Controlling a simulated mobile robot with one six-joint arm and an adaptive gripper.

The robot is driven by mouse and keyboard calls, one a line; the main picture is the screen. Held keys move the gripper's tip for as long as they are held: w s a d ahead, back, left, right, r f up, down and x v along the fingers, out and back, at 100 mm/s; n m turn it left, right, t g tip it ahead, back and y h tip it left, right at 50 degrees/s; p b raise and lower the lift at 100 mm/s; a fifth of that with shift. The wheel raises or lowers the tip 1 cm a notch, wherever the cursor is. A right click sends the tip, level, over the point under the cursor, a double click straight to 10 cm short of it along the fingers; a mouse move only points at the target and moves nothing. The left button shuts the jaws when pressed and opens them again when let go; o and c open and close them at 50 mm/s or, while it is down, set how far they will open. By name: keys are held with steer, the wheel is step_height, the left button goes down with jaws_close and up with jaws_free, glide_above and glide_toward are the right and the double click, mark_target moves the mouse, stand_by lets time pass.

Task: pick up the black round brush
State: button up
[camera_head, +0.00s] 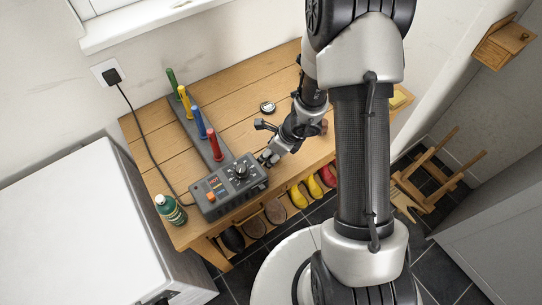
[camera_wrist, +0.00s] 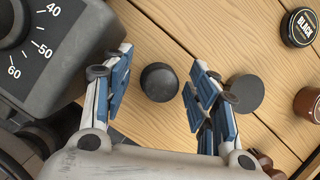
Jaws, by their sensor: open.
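The black round brush (camera_wrist: 159,82) appears in the wrist view as a small dark round knob on the wooden bench, seen from above. It lies between the two blue-padded fingers of my gripper (camera_wrist: 160,68), with bare wood showing on both sides of it. My gripper is open and no contact with the brush shows. In the head view my gripper (camera_head: 267,142) is low over the bench, just behind the grey control box. I cannot make out the brush there. How far the fingertips are above the bench is hard to tell.
The grey control box (camera_head: 229,188) with its dial stands close to my gripper. A dark grey disc (camera_wrist: 246,93), a black polish tin (camera_wrist: 300,27) and a brown jar (camera_wrist: 308,103) lie right in the wrist view. Coloured pegs (camera_head: 200,124) and a green bottle (camera_head: 170,210) stand left.

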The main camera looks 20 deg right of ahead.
steer(key=shift+c, duration=0.2)
steer(key=c, duration=1)
step_height(320, 180, up, 20)
steer(key=p, duration=1.3)
steer(key=shift+c, duration=0.2)
steer(key=o, duration=0.5)
steer(key=c, duration=0.3)
